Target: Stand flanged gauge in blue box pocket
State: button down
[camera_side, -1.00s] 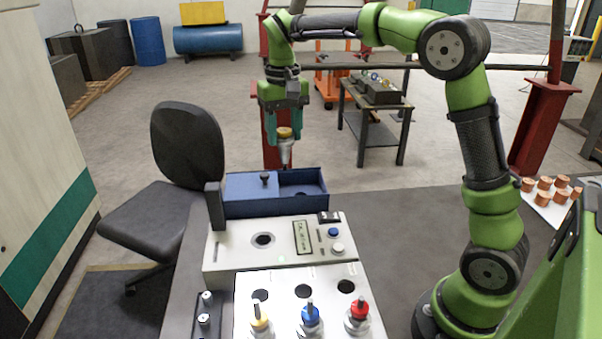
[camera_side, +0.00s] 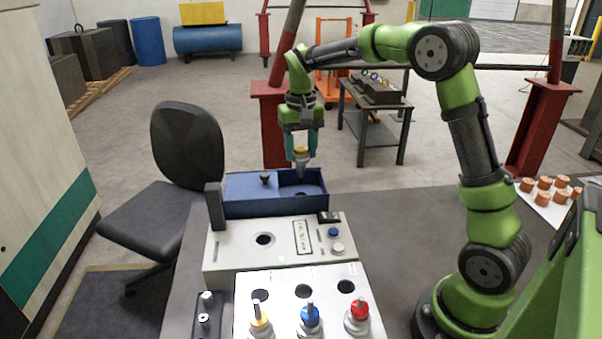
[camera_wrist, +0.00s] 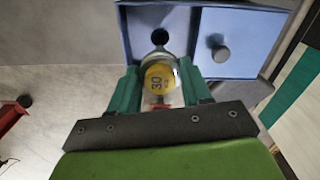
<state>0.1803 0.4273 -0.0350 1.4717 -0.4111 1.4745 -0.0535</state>
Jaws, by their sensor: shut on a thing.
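My gripper (camera_side: 301,152) is shut on the flanged gauge (camera_side: 301,153), which has a yellow top and a pale metal body. The gauge hangs roughly upright over the open right part of the blue box (camera_side: 250,208). In the wrist view the gauge's yellow top, marked 30 (camera_wrist: 158,76), sits between the teal fingers (camera_wrist: 160,88). A dark round hole, the pocket (camera_wrist: 160,37), shows in the box's open compartment just beyond the gauge. I cannot tell whether the gauge's lower end is below the box rim.
The box's other half has a lid with a dark knob (camera_side: 265,177). In front stand a grey panel with one hole (camera_side: 225,250) and a white rack (camera_side: 285,285) holding yellow-, blue- and red-topped gauges. A dark upright post (camera_side: 214,206) stands at the box's left front.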

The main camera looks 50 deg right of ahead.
aim_at(301, 176)
jog(key=shift+f, duration=5.2)
jog(key=shift+c, duration=2.1)
grip_release()
notch_tip(301, 176, up, 17)
jog(key=shift+f, duration=0.1)
